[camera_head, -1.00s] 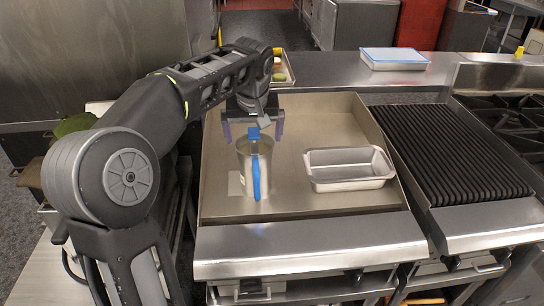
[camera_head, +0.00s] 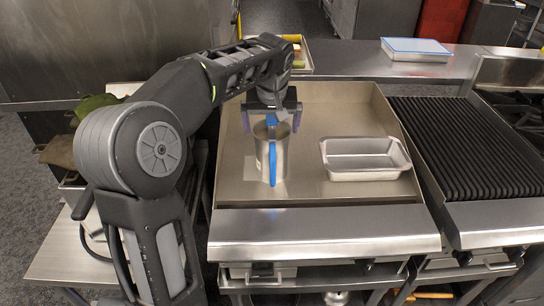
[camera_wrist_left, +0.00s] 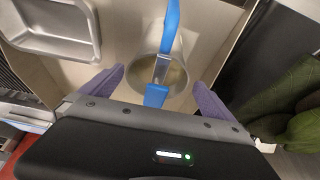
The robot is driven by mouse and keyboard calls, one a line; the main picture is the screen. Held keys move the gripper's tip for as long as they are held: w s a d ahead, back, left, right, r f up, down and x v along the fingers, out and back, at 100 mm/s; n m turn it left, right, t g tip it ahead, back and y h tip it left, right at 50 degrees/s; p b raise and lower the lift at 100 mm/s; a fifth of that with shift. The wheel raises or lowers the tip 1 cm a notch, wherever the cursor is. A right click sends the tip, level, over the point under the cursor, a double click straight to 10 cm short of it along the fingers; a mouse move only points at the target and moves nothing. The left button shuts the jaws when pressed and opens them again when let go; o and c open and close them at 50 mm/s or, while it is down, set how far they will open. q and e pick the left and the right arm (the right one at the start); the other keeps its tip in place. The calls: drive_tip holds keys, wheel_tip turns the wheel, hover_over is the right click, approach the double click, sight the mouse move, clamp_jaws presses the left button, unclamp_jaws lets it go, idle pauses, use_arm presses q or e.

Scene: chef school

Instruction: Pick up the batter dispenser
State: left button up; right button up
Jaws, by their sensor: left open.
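The batter dispenser (camera_head: 281,153) is a metal cup with a blue handle, standing upright on the flat griddle. My left gripper (camera_head: 271,122) is open above and just behind it, with its two purple fingers spread to either side of the cup's top. In the left wrist view the dispenser (camera_wrist_left: 172,75) lies ahead between the open fingers (camera_wrist_left: 160,88), with its blue handle and a blue tab at the rim. I cannot tell whether the fingers touch it. My right gripper is not in view.
A metal loaf pan (camera_head: 364,158) sits on the griddle (camera_head: 320,194) right of the dispenser. A ribbed grill (camera_head: 465,150) is further right. A blue-lidded container (camera_head: 416,49) and a tray (camera_head: 301,58) stand on the back ledge. Griddle side walls rise around.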

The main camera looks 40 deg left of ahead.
sight(272, 130)
use_arm(q)
drive_tip(key=p+x, duration=0.1)
drive_tip(key=x, duration=0.4)
drive_tip(key=shift+w, duration=0.15)
idle(0.3)
drive_tip(key=c, duration=1.9)
drive_tip(key=shift+r, duration=0.1)
drive_tip(key=shift+c, duration=0.4)
drive_tip(key=shift+r, duration=0.1)
wheel_tip(272, 130, up, 10)
drive_tip(key=shift+f, duration=0.1)
